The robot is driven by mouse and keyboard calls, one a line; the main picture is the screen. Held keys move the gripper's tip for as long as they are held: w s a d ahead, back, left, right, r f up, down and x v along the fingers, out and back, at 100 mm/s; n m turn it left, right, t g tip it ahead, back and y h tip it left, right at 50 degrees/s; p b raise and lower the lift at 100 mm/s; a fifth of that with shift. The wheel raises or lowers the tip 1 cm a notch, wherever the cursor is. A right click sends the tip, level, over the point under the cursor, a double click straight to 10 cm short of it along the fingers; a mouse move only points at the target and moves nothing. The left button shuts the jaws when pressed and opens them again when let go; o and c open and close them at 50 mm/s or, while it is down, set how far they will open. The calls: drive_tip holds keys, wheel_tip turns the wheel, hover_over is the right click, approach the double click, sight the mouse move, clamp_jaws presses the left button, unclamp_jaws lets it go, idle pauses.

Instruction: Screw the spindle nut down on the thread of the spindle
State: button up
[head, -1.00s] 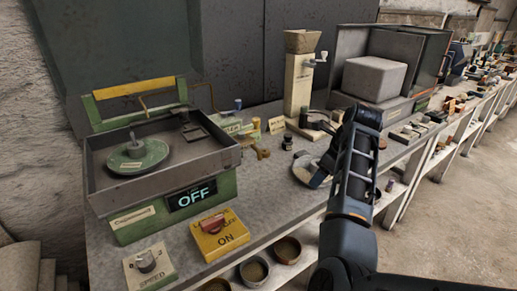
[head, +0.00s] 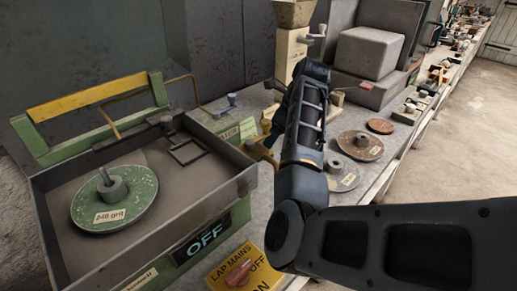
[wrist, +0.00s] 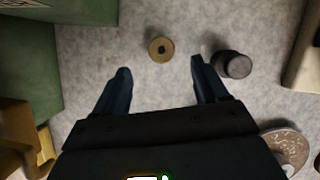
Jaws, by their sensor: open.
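The spindle (head: 105,178) stands up through the grey hub of a green disc labelled 240 grit (head: 135,197), inside the lap tray (head: 230,190). Its top looks bare. In the wrist view, a small round brass piece with a dark central hole, which looks like the spindle nut (wrist: 161,49), lies on the grey bench top. My gripper (wrist: 160,64) is open and empty above the bench. The nut shows between and slightly beyond its fingertips, apart from both. In the head view my arm hides the fingertips and the nut.
A dark cylinder (wrist: 233,64) stands close beside the right finger. More discs (head: 360,145) lie on the bench right of my arm. The lap's display (head: 205,240) reads OFF. A yellow LAP MAINS switch box (head: 240,272) sits in front. A grey block (head: 370,52) stands behind.

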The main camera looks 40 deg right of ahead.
drive_tip(key=x, duration=0.3)
drive_tip(key=p+x, duration=0.1)
drive_tip(key=x, duration=0.3)
drive_tip(key=shift+s+f, duration=0.15)
drive_tip(key=shift+f, duration=0.15)
drive_tip(key=shift+c, duration=0.2)
drive_tip(key=c, duration=1.2)
